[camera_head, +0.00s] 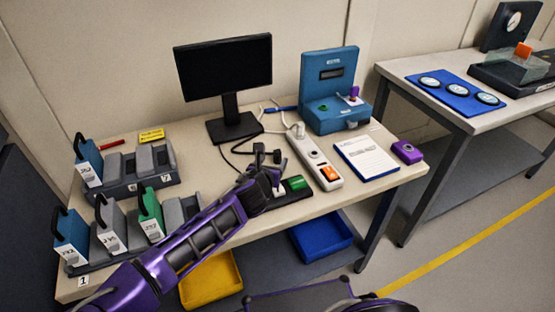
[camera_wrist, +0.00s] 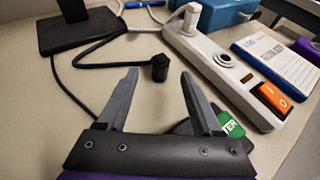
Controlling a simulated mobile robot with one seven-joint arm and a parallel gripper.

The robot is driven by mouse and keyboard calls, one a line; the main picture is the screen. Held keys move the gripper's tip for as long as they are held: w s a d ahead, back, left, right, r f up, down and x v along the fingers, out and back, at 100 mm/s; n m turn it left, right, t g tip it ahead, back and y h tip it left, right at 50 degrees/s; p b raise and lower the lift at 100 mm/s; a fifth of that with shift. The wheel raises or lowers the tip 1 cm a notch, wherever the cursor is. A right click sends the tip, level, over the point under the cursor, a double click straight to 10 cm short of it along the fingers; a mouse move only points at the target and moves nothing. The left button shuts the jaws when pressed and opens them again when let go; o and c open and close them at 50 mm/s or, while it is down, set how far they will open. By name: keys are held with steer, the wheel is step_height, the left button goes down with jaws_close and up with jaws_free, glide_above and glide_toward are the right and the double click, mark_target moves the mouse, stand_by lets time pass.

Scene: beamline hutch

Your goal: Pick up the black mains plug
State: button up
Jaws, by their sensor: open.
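The black mains plug (camera_wrist: 160,69) lies on the bench at the end of a black cable in the wrist view. It also shows in the head view (camera_head: 259,149), small and dark, just beyond my gripper (camera_head: 268,175). My gripper is open and empty in the wrist view (camera_wrist: 159,84), with one finger on each side of the line to the plug. The plug lies at about the level of the fingertips or slightly past them, and neither finger visibly touches it. I cannot tell the height gap.
A white power strip (camera_wrist: 215,60) with an orange switch (camera_head: 330,173) lies right of the plug, with a white plug in it. A green-labelled block (camera_head: 297,183) sits beside my gripper. The monitor (camera_head: 224,75) stands behind. Module racks (camera_head: 125,190) fill the left.

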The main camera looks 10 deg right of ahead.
mark_target(277, 155)
steer(key=b+x, duration=0.1)
steer(key=x, duration=0.5)
steer(key=shift+w+d+f, duration=0.1)
steer(key=shift+w+d, duration=0.05)
steer(key=shift+c, duration=0.2)
jaws_close()
